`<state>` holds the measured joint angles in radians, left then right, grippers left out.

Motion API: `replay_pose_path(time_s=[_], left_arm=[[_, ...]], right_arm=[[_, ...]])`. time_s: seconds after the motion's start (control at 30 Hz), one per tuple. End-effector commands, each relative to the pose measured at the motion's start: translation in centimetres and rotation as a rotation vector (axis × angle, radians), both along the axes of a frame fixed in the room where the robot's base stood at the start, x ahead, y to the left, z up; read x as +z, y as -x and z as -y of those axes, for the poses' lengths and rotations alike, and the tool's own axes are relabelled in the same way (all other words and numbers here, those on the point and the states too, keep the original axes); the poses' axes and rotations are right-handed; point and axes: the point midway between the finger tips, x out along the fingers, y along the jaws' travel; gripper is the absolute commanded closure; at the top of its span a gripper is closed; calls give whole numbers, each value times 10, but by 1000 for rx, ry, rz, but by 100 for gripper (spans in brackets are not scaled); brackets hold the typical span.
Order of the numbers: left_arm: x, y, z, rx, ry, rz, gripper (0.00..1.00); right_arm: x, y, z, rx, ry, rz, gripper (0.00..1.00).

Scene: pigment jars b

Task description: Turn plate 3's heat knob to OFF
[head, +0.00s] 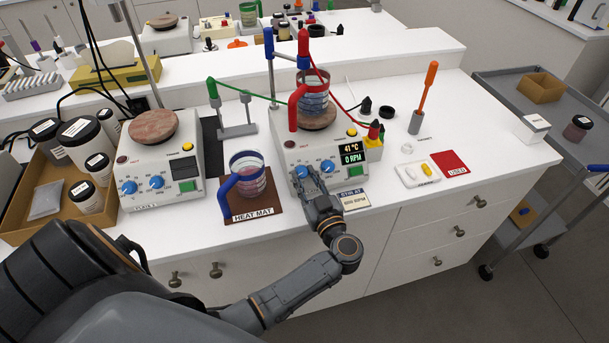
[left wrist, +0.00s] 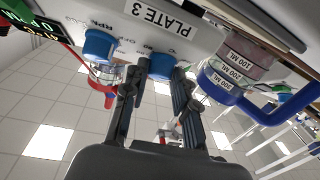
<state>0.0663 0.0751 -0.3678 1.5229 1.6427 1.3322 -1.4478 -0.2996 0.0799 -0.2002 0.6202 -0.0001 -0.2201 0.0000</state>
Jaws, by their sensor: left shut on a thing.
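Plate 3 (head: 290,150) is a white hot plate at the bench's front edge; its display reads 41 °C and 0 RPM. Its heat knob (head: 301,171) is the left blue knob in the head view. In the left wrist view the heat knob (left wrist: 160,66) sits under the °C marking, between the fingers. My left gripper (head: 312,187) is shut on this knob from the front. The fingers also show in the left wrist view (left wrist: 156,88). The knob's pointer cannot be read. The RPM knob (left wrist: 100,45) is beside it. My right gripper is not in view.
A beaker (head: 313,99) with a red handle stands on plate 3. A blue-handled beaker (head: 262,182) stands on the brown heat mat (head: 265,209), close left of my gripper. Another hot plate (head: 160,180) is further left. The right bench front has some free room.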

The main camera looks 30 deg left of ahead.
Motion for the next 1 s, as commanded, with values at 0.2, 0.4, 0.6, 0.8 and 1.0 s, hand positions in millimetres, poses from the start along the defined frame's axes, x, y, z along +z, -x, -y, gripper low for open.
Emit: replay_pose_path(time_s=[0.2, 0.4, 0.6, 0.8, 1.0], left_arm=[[-2, -2, 2, 104, 73, 80, 100], [-1, -3, 3, 165, 111, 127, 100], [0, -4, 2, 192, 129, 148, 100], [0, -4, 2, 198, 132, 154, 100], [0, -4, 2, 198, 132, 154, 100]], right_arm=[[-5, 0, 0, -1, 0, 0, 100], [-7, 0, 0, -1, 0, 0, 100], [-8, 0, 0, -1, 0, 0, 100], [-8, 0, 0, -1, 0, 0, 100], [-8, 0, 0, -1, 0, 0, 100]])
